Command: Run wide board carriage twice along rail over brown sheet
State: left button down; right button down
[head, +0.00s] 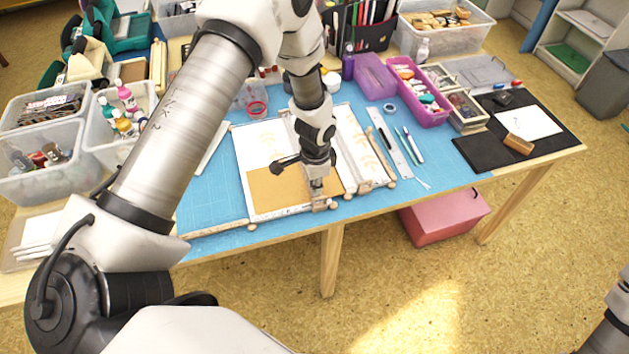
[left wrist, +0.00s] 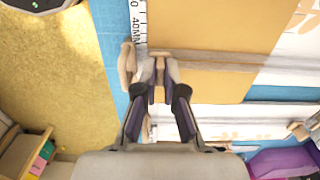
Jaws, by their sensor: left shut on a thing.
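The brown sheet (head: 278,188) lies on a white-framed bed on the blue mat, and it also shows in the left wrist view (left wrist: 220,25). The rail (left wrist: 139,22), with scale marks, runs along the bed's near edge. My right gripper is out of view.
A white leaf-print panel (head: 362,150) lies right of the carriage. A steel ruler (head: 391,140) and pens lie further right, before a black mat (head: 470,153) with a wooden block (head: 518,144). Bins of bottles (head: 128,115) stand at left. The blue mat (head: 207,200) is partly clear.

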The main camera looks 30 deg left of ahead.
pick_arm(q)
jog(key=shift+s+d, duration=0.2)
jog(key=shift+d, duration=0.05)
jog(key=c, duration=1.3)
grip_release()
jog(key=shift+a, duration=0.1)
jog(key=shift+o, duration=0.2)
